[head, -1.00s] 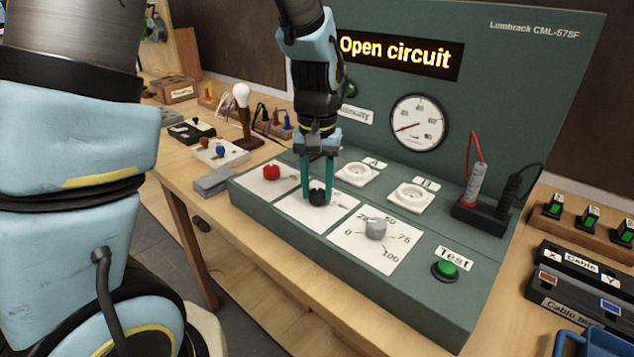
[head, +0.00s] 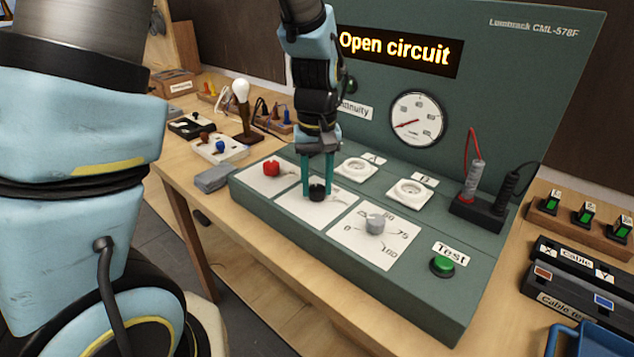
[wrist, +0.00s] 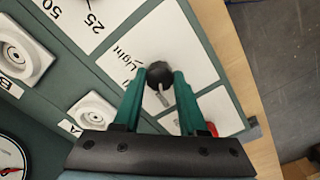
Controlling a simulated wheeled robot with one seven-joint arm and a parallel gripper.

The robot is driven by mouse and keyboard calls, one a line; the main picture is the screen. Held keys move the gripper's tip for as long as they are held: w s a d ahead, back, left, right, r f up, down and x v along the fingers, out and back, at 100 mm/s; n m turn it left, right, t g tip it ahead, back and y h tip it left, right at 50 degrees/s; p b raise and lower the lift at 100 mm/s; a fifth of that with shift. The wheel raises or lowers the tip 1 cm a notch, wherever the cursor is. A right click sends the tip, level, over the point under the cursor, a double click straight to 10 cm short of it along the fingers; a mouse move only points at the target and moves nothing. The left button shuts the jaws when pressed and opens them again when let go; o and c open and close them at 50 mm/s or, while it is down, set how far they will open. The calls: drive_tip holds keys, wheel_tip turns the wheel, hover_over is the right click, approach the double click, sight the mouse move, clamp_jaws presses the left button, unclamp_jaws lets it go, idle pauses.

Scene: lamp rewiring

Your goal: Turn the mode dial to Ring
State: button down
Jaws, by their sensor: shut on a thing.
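The mode dial is taken to be the black knob (head: 317,192) on the middle white card of the green test bench. In the wrist view the black knob (wrist: 159,74) has a pale pointer aimed toward the gripper's palm, slightly right. The word "Light" is readable beside it; other labels, including any "Ring", are hidden or unreadable. My gripper (head: 318,188) points down with its two teal fingers on either side of the knob, shut on it. In the wrist view my gripper (wrist: 160,76) shows the knob between its fingertips.
A red knob (head: 272,168) stands to the left and a grey 0–100 dial (head: 376,223) to the right. White sockets (head: 355,169) lie behind. A green Test button (head: 443,265) is at front right. The display (head: 397,50) reads "Open circuit".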

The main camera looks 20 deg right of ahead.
sight(317, 188)
drive_tip(key=shift+c, duration=2.3)
unclamp_jaws()
wheel_tip(317, 188, up, 11)
drive_tip(key=b, duration=0.1)
drive_tip(key=shift+b, duration=0.4)
drive_tip(key=shift+f, duration=0.1)
drive_tip(key=a+f, duration=0.4)
drive_tip(key=a, duration=0.8)
drive_tip(key=w+a+f+n+t, duration=0.1)
drive_tip(key=a+f, duration=0.4)
drive_tip(key=a, duration=0.8)
drive_tip(key=shift+w+a+t, duration=0.15)
drive_tip(key=shift+a+t, duration=0.1)
drive_tip(key=shift+t, duration=0.05)
